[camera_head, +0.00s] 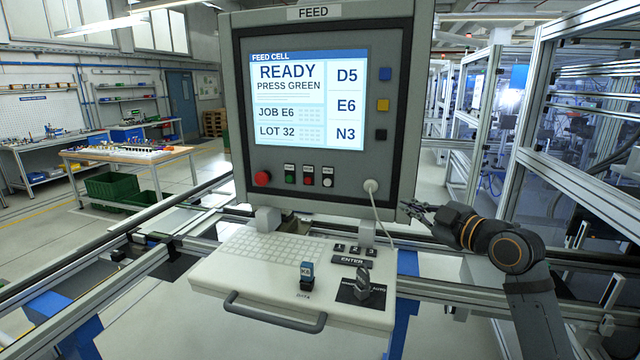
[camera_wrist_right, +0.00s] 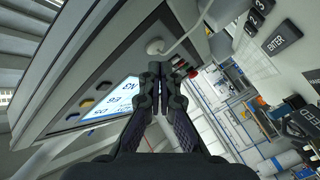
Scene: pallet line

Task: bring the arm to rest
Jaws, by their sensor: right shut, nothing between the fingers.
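My right arm comes in from the lower right in the head view. Its gripper (camera_head: 420,210) is at the right edge of the feed panel (camera_head: 405,110), near the panel's lower right corner. In the right wrist view the two dark fingers (camera_wrist_right: 158,82) are together and hold nothing. Whether the gripper touches the panel cannot be told. My left gripper is in neither view.
The screen (camera_head: 308,98) reads READY, PRESS GREEN. Buttons (camera_head: 290,178) and a white cable (camera_head: 378,205) are below it. Aluminium frames (camera_head: 500,180) stand at right.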

